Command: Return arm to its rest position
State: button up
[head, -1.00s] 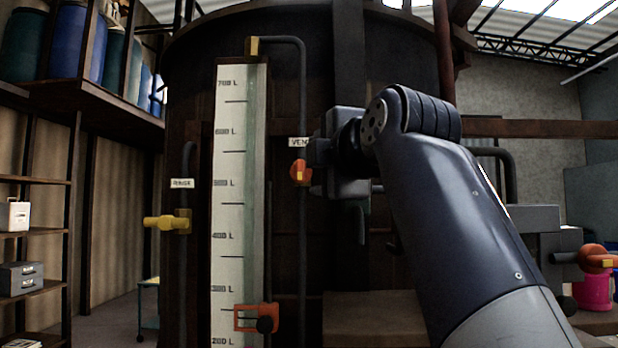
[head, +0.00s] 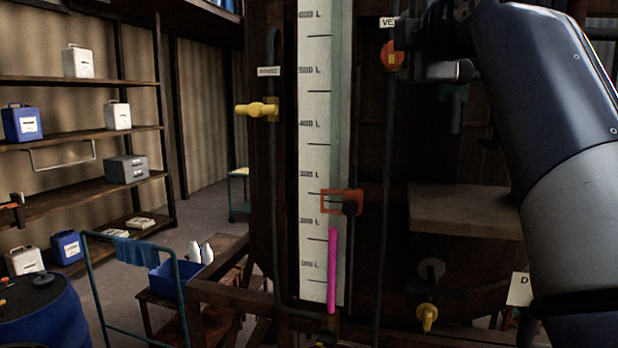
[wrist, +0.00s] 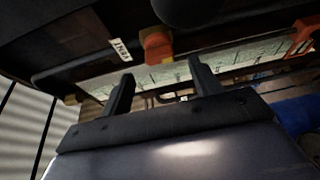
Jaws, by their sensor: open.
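My arm rises along the right side of the head view, bent at a dark joint. My gripper (wrist: 160,73) shows in the wrist view as two dark fingers spread apart with nothing between them. In the head view its end is dark and partly cut off near the top, in front of the vat (head: 450,170) and close to the vent valve's orange handle (head: 391,56). The orange handle also shows in the wrist view (wrist: 157,45), beyond the fingertips. I cannot tell the exact gap between gripper and handle.
A white level scale (head: 314,150) with a magenta column (head: 332,268) and an orange marker frame (head: 342,201) stands on the vat. A yellow valve handle (head: 257,109) is left of it. Shelves (head: 80,80), a teal rail (head: 95,280) and a blue drum (head: 45,315) stand left.

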aim_at(393, 53)
jog(key=w, duration=0.1)
jog(key=w+p, duration=0.1)
jog(key=w, duration=0.3)
jog(key=shift+a, duration=0.25)
